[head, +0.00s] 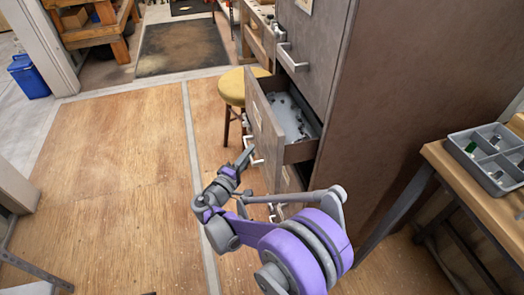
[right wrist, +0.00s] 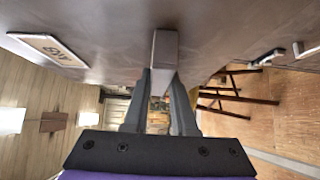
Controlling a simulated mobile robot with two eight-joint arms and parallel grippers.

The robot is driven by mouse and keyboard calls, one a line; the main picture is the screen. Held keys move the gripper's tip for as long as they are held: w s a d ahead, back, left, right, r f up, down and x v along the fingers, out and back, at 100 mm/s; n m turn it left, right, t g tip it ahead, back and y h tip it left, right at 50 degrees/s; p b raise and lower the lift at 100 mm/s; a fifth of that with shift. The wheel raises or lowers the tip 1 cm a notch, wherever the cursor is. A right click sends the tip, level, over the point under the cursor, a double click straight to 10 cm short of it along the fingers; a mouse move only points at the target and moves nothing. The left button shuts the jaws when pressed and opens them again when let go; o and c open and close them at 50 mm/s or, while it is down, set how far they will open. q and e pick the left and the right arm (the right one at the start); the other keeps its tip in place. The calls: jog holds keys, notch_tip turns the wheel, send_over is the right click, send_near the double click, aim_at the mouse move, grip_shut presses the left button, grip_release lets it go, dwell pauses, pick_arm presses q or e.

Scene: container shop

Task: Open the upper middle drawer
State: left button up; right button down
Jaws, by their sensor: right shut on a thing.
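A tall grey-brown cabinet (head: 415,90) stands right of centre in the head view. One of its drawers (head: 262,125) is pulled out, and its light inside with small dark items shows. My right gripper (head: 249,156) is at the front of this drawer, low on its face. In the right wrist view, its two grey fingers (right wrist: 162,85) are shut on a metal bar handle (right wrist: 164,48) of a brown front. A label plate (right wrist: 47,48) is on the same front. My left gripper is not in view.
A yellow-topped stool (head: 240,85) stands just behind the open drawer. A workbench with a grey divided tray (head: 490,155) is at the right. Another handle (head: 290,60) sticks out above the drawer. The wooden floor at left is clear.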

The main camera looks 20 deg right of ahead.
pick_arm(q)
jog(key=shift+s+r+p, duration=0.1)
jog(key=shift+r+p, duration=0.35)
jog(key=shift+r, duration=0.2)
pick_arm(e)
jog(key=a, duration=2.5)
jog(key=shift+s+a, duration=0.25)
jog(key=shift+s, duration=0.2)
jog(key=c, duration=0.7)
grip_release()
